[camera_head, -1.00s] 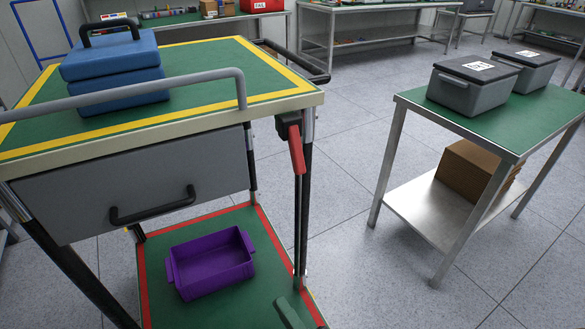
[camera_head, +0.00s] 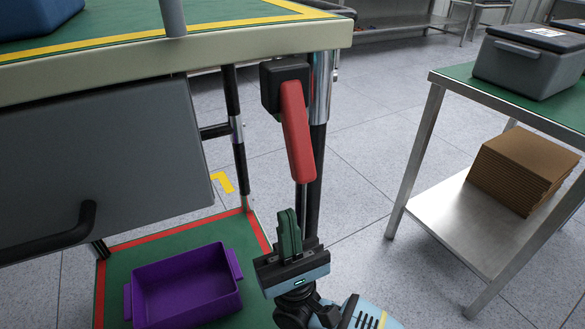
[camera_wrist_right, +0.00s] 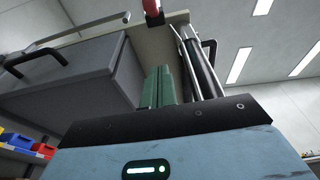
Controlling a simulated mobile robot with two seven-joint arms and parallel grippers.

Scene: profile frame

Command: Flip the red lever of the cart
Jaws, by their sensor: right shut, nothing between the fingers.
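The red lever (camera_head: 297,131) hangs down from a black mount (camera_head: 284,84) under the right corner of the cart's top (camera_head: 190,50). Its red tip also shows in the right wrist view (camera_wrist_right: 152,10), beyond my fingers. My right gripper (camera_head: 288,232) is below the lever, its green fingers pointing up. The fingers are together with nothing between them, and they show close in the right wrist view (camera_wrist_right: 161,86). A gap shows between the fingertips and the lever's lower end. My left gripper is not in view.
The cart has a grey drawer (camera_head: 110,160) left of the lever and a purple bin (camera_head: 186,285) on its lower shelf. A dark post (camera_head: 316,170) stands right behind the lever. A side table with a grey box (camera_head: 525,65) and cardboard (camera_head: 525,170) is at right.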

